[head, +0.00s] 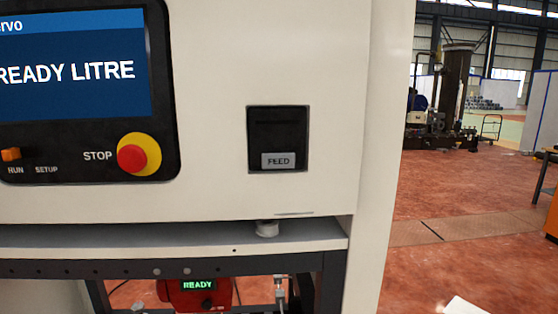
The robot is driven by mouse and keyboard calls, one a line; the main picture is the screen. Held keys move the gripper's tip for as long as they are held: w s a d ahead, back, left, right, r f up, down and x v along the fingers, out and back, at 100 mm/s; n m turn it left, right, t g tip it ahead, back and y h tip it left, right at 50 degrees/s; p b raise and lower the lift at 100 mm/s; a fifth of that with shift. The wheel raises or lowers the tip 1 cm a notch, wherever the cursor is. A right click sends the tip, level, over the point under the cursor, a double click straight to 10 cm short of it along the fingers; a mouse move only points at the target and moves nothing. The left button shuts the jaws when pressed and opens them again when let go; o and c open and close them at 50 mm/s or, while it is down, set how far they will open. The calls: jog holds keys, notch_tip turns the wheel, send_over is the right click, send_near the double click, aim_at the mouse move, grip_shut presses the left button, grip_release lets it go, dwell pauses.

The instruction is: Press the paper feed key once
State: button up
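The paper feed key (278,160) is a small grey key marked FEED. It sits at the lower part of a black square printer panel (278,126) on the white machine front. A dark slot line runs across the panel above the key. No paper shows at the slot. My gripper is not in view, and nothing covers the key.
To the left are a red STOP button (131,158) on a yellow ring, an orange RUN/SETUP switch (11,154) and a screen (70,70) reading READY LITRE. A ledge (180,239) lies below. Red floor (450,205) is open at right.

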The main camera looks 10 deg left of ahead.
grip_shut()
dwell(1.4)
